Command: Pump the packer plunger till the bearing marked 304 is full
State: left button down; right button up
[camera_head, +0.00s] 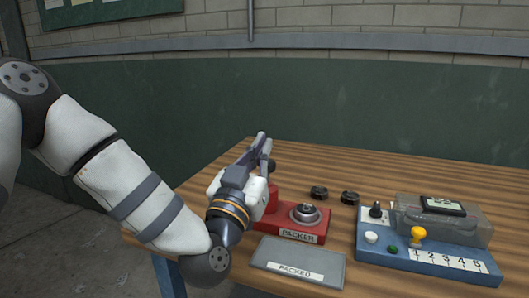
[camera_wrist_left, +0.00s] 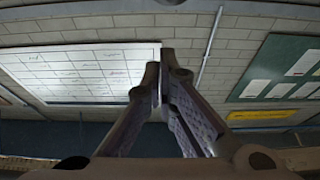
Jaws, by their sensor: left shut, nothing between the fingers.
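The red packer (camera_head: 299,233), labelled PACKER, stands on the table with a round metal piece (camera_head: 305,213) on its top at the right. My left gripper (camera_head: 262,145) is beside and above the packer's left part in the head view, its fingers shut and empty, pointing up and away. It also shows in the left wrist view (camera_wrist_left: 166,75), with only wall and boards behind the fingers. The packer's left part, and any plunger there, is hidden behind my gripper. Two dark bearings (camera_head: 319,192) and (camera_head: 349,198) lie behind the packer; no 304 mark can be read.
A grey tray (camera_head: 318,257) labelled PACKED lies in front of the packer. At right is a blue tester (camera_head: 374,246) with a clear cover, a small display, a yellow knob (camera_head: 418,235) and numbers along its front. The wooden table (camera_head: 400,170) is bare at the back.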

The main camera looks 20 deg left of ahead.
pick_arm(q)
jog(key=f+v, duration=0.1)
jog(key=v, duration=0.6)
jog(key=shift+s+a, duration=0.2)
pick_arm(e)
jog(key=shift+s+a+f, duration=0.1)
jog(key=shift+s+f, duration=0.15)
pick_arm(q)
jog(key=shift+f, duration=0.1)
dwell(0.4)
jog(key=r+x, duration=0.1)
jog(key=x, duration=1)
jog(key=shift+s+f+b, duration=0.15)
jog(key=shift+f+b, duration=0.15)
jog(key=shift+f, duration=0.65)
jog(key=shift+s+f+b, duration=0.15)
jog(key=shift+f+b, duration=0.1)
jog(key=shift+f, duration=0.65)
pick_arm(e)
jog(key=shift+s+f+g, duration=0.4)
jog(key=shift+s+f, duration=0.1)
jog(key=shift+f, duration=0.05)
